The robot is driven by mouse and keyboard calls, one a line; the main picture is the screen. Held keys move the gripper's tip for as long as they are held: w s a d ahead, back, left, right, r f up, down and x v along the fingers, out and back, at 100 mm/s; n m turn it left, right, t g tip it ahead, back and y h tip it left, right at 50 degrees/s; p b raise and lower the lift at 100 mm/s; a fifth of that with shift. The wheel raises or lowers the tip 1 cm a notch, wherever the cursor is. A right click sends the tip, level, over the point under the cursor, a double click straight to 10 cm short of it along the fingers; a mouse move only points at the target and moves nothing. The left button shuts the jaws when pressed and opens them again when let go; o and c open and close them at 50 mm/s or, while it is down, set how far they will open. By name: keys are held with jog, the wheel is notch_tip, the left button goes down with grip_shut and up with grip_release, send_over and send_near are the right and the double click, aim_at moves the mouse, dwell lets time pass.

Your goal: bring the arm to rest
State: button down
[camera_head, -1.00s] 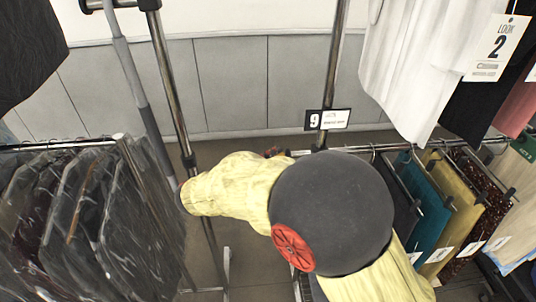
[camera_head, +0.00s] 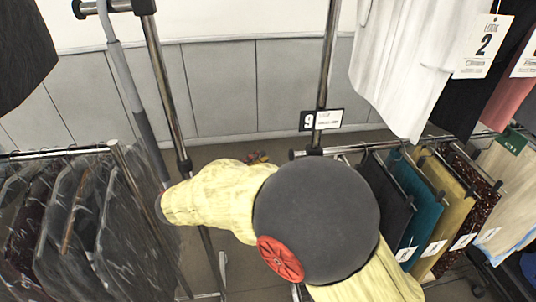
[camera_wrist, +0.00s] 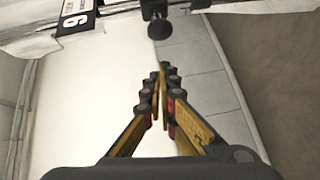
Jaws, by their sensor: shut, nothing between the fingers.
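My gripper (camera_wrist: 161,75) shows in the wrist view with its two yellow-and-black fingers converging to a point. It is shut with nothing between the fingertips. In the head view my arm reaches across the lower middle, with yellow covering, a big dark grey joint and a red disc. The gripper cannot be clearly made out there. A small red and dark shape (camera_head: 258,157) shows just behind the arm; I cannot tell what it is.
Dark garments in clear covers (camera_head: 75,220) hang on a rail at left. Folded cloths (camera_head: 445,205) hang at right, below a white garment (camera_head: 405,65). A rack post carries a "9" sign (camera_head: 321,120), also in the wrist view (camera_wrist: 75,17). Grey wall panels (camera_head: 222,88) stand behind.

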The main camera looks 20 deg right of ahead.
jog(key=p+v, duration=0.2)
jog(key=v, duration=0.5)
jog(key=s+f+n+g+y, duration=0.35)
jog(key=s+f, duration=0.25)
jog(key=f, duration=0.3)
jog(key=s+d+f+g+y, duration=0.1)
jog(key=s+y, duration=0.2)
jog(key=s, duration=0.2)
jog(key=s+f+g+y, duration=0.1)
jog(key=s+g+y, duration=0.1)
jog(key=s, duration=0.3)
jog(key=s+d+r+m+t+y, duration=0.4)
jog(key=s+r+m, duration=0.4)
jog(key=r, duration=0.3)
jog(key=shift+s+d+r+y, duration=0.25)
jog(key=shift+d+y, duration=0.35)
jog(key=shift+y, duration=0.55)
jog(key=c, duration=2.6)
grip_release()
